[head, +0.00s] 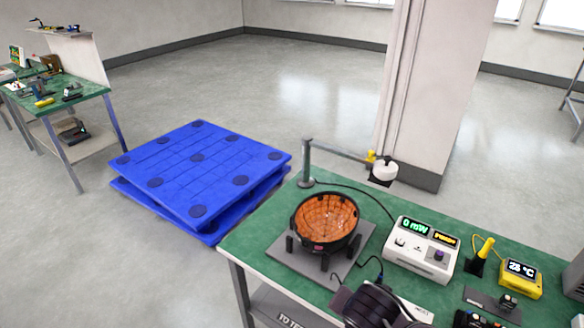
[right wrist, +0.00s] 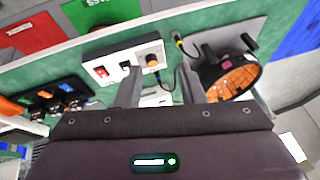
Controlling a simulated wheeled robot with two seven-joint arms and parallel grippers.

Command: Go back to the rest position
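My right gripper (right wrist: 160,88) shows in the right wrist view with its two grey fingers apart and nothing held between them. It is over the green bench; a white box with a red switch and an orange knob (right wrist: 140,58) shows just beyond the fingertips. In the head view a dark rounded shape at the bottom, which looks like my right wrist (head: 373,306), is in front of the black bowl-like fixture with an orange lining (head: 326,222). That fixture also shows right of the fingers in the wrist view (right wrist: 232,76). My left gripper is not in view.
The green bench (head: 300,196) also bears a white power meter (head: 420,250), a yellow temperature display (head: 521,279) and a post with a side arm (head: 307,163). Blue pallets (head: 200,170) lie on the floor, left. Red (right wrist: 30,32) and green (right wrist: 98,10) areas show in the wrist view.

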